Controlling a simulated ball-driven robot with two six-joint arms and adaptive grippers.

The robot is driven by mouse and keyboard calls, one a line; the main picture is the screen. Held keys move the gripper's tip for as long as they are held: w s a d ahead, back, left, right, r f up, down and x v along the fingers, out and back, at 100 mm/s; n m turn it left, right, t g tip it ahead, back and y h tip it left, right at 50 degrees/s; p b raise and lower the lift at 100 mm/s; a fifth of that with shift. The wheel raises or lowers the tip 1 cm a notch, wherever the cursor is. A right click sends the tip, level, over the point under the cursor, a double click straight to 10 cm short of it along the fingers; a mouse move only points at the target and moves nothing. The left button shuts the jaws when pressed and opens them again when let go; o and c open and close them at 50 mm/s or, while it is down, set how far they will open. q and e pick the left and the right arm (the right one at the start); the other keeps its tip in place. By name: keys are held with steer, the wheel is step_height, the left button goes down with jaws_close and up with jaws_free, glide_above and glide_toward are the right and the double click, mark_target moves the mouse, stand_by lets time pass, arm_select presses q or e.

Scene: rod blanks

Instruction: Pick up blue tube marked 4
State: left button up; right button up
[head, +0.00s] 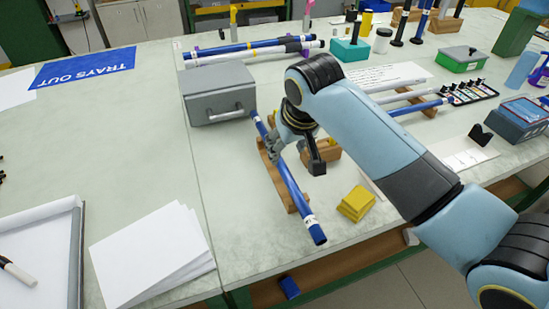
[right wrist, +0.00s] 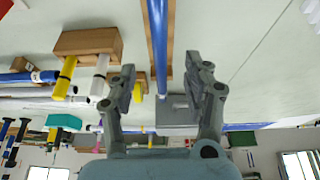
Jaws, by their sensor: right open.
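A long blue tube (head: 291,188) with white bands near its ends lies on a narrow wooden rack (head: 303,208) in the middle of the table. I cannot read a number on it. My right gripper (head: 283,143) is at the far half of this tube in the head view and hides a little of it. In the right wrist view, the blue tube (right wrist: 158,45) runs in line between the spread fingers of the right gripper (right wrist: 160,78). The fingers are open, with nothing gripped. My left gripper is in neither view.
A grey box (head: 218,92) stands just beyond the tube. More blue tubes (head: 250,46) lie at the back.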

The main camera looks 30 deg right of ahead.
mark_target(282, 163)
steer(key=x, duration=0.3)
steer(key=shift+s+f, duration=0.1)
steer(key=shift+w+f, duration=0.2)
steer(key=shift+f, duration=0.15)
steer(key=x, duration=0.4)
steer(key=shift+w+d+f, duration=0.1)
steer(key=shift+w+f, duration=0.15)
steer(key=shift+f, duration=0.05)
steer(key=c, duration=0.4)
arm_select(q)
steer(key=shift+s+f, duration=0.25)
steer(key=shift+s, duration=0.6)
arm_select(e)
jaws_close()
